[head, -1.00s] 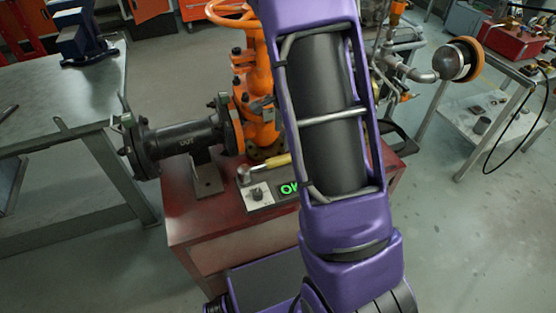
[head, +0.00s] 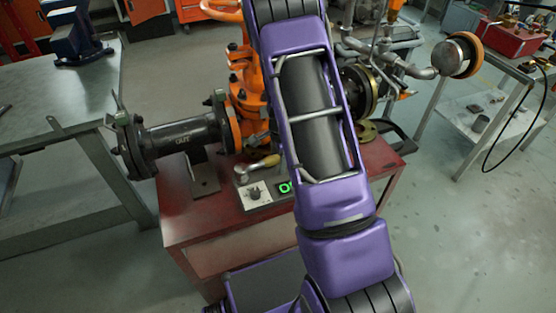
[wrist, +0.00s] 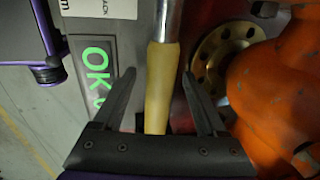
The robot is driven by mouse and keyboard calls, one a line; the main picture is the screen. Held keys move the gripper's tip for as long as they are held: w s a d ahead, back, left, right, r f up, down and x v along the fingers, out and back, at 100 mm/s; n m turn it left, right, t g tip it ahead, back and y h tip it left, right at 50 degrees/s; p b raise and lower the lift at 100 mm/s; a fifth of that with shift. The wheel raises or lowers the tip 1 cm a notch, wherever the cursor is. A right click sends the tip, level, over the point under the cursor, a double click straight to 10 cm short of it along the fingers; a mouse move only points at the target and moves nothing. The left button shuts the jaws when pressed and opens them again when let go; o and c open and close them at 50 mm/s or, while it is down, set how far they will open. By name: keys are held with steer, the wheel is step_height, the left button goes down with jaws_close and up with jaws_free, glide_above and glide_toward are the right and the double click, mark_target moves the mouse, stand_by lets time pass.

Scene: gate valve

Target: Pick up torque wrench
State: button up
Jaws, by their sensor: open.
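The torque wrench has a yellow handle (wrist: 160,85) and a bright metal shaft. In the wrist view the handle lies lengthwise between the two fingers of my gripper (wrist: 160,74), with the shaft running up out of the picture. The fingers are open, with gaps to the handle on both sides. In the head view the wrench (head: 262,164) lies on the red stand behind the control panel, its metal head to the left. My gripper is hidden behind my purple arm there.
The orange gate valve (head: 246,75) and black outlet pipe (head: 180,137) stand on the red stand (head: 225,222). In the wrist view the orange valve body (wrist: 285,85) is close on the right, and the green OK display (wrist: 98,72) is left of the handle.

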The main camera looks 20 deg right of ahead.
jaws_close()
stand_by(0.4)
steer(key=shift+w, duration=0.1)
stand_by(0.9)
